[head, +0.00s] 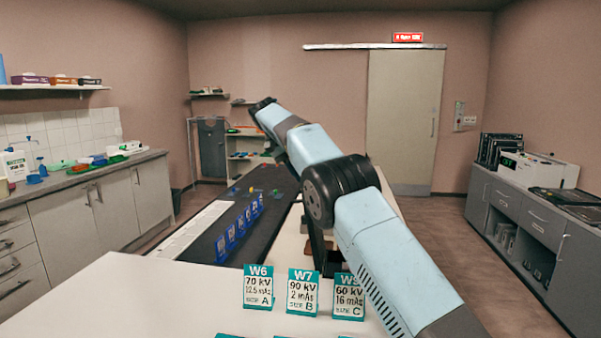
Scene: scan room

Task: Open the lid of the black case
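My arm reaches from the lower right up and away to the left. My gripper (262,104) is the small dark end of it, high over the far end of the dark table. Its fingers are too small to tell whether they are open or shut. No black case shows clearly. A dark object (317,243) stands behind my arm's elbow, mostly hidden by it, and I cannot tell whether it is the case. Flat dark items (566,196) also lie on the right counter, and I cannot tell what they are.
Sign cards W6 (259,287), W7 (303,292) and one more stand on the white near tabletop (130,300). Blue upright holders (238,228) line the dark table. A control unit (537,168) sits on the right counter. Floor is clear before the door (405,120).

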